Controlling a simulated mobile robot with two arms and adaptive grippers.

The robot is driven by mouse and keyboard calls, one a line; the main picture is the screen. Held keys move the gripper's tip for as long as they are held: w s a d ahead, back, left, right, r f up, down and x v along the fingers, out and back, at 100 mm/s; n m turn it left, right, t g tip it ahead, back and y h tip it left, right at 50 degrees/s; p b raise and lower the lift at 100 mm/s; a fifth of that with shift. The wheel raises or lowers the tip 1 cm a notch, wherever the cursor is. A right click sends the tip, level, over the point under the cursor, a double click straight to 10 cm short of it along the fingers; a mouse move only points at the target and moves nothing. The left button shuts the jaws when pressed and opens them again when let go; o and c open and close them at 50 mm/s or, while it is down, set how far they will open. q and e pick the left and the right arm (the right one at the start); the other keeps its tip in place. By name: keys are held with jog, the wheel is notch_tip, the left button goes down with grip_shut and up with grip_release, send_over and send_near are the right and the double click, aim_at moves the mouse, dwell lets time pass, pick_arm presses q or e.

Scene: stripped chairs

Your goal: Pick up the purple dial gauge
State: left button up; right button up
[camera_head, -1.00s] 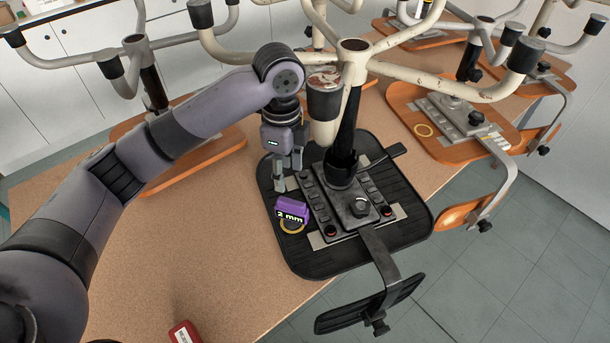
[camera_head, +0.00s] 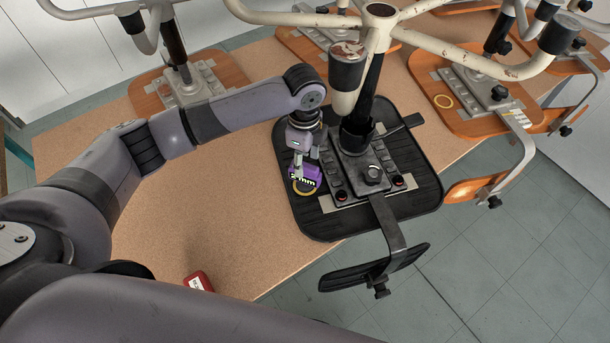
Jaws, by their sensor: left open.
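The purple dial gauge (camera_head: 309,174) lies on the black ribbed seat board (camera_head: 320,227) of the nearest upturned chair, left of its grey metal mechanism. A yellow ring (camera_head: 304,188) shows just below the gauge. My left gripper (camera_head: 298,172) points down at the gauge's left side, and its fingers partly cover the gauge. The fingers are open; whether they touch it I cannot tell. My right gripper is not in the picture.
The chair's metal mechanism (camera_head: 357,167) and post stand close right of the gripper, with cream base legs overhead. A red object (camera_head: 198,282) lies near the table's front edge. The brown tabletop (camera_head: 220,215) left of the board is clear.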

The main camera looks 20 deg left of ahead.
aim_at(305, 165)
pick_arm(q)
jog(key=shift+f, duration=0.4)
notch_tip(305, 165, down, 4)
jog(key=shift+w+f+p, duration=0.1)
jog(key=shift+w+p, duration=0.05)
jog(key=shift+p, duration=0.6)
jog(key=shift+f, duration=0.1)
jog(key=shift+c, duration=1.4)
grip_shut()
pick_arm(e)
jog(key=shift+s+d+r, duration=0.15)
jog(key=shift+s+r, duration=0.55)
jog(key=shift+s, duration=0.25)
